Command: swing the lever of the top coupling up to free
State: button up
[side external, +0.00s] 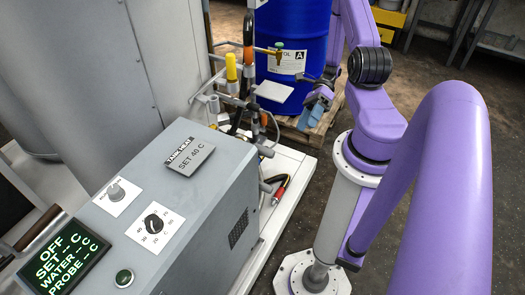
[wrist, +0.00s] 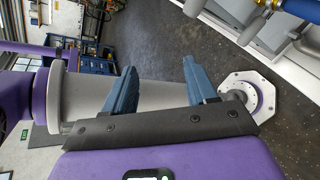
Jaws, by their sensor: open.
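My gripper (side external: 316,107) is open, with blue fingers, in front of the blue drum and to the right of the pipework in the side view. Nothing shows between the fingers (wrist: 160,72) in the wrist view. The pipe and coupling group (side external: 238,98) stands behind the grey cabinet, with an upright yellow handle (side external: 231,68) and an orange-and-black hose (side external: 248,40) coming down from above. The top coupling and its lever are too small and crowded to make out surely. My gripper is apart from the pipework.
A blue drum (side external: 305,35) stands on a wooden pallet (side external: 322,128); a brass tap (side external: 277,50) is at its left. The grey control cabinet (side external: 150,200) fills the left front. Open floor lies to the right.

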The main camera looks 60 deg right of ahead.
aim_at(262, 151)
notch_tip(262, 151, down, 6)
jog(key=s+r+m+t+h, duration=0.1)
jog(key=s+m+t+h, duration=0.15)
jog(key=m+t, duration=1.1)
jog(key=shift+m+g+y, duration=0.35)
jog(key=shift+m+g, duration=0.2)
jog(key=shift+g, duration=0.4)
jog(key=x, duration=1.7)
jog(key=shift+d+f, duration=0.15)
jog(key=shift+f, duration=0.1)
grip_shut()
